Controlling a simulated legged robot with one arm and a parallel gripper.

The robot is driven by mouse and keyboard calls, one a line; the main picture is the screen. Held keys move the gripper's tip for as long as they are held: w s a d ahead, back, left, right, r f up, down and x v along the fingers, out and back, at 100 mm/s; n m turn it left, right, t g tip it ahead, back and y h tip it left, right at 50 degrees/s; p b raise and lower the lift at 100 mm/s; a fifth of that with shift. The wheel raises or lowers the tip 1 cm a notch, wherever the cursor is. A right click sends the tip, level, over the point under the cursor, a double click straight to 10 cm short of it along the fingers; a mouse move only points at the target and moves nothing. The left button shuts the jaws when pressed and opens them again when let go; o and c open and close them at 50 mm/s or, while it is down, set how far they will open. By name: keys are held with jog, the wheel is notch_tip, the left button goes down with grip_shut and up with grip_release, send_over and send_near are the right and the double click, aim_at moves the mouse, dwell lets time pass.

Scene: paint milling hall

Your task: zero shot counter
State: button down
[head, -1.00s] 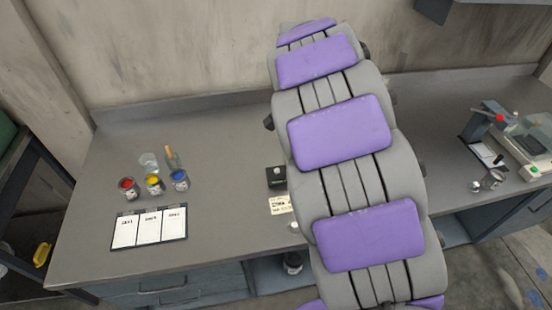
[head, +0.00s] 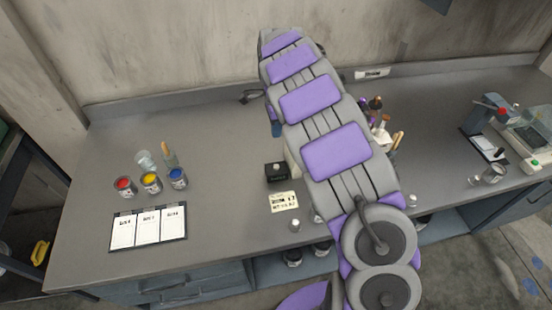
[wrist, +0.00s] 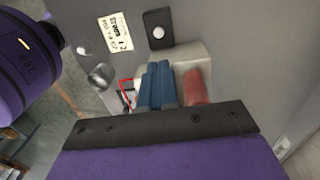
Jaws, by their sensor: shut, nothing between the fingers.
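My gripper (wrist: 158,74) shows in the wrist view as two blue fingers, shut together with nothing between them. A small black box with a round pale button (wrist: 158,30) sits on the grey worktop just beyond the fingertips. The same black box (head: 276,172) stands near the middle of the worktop in the head view, left of my arm. A pale printed card (head: 284,201) lies in front of it and also shows in the wrist view (wrist: 115,33). A pale block (wrist: 186,56) and a reddish cylinder (wrist: 196,86) are close beside the fingers. My arm hides part of the worktop.
Red (head: 124,187), yellow (head: 151,183) and blue (head: 178,178) paint pots stand at the left behind a clipboard with white sheets (head: 148,228). Several bottles stand right of my arm. A bench device (head: 520,140) is at the far right. The back left worktop is clear.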

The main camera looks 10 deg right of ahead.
aim_at(276, 166)
jog(key=shift+f, duration=0.1)
jog(key=f+b, duration=0.1)
jog(key=f, duration=0.3)
jog(key=f+b, duration=0.1)
jog(key=f, duration=0.4)
jog(key=f+b, duration=0.1)
jog(key=f, duration=0.3)
jog(key=shift+s+f, duration=0.2)
jog(key=shift+s, duration=0.15)
jog(key=shift+f, duration=0.2)
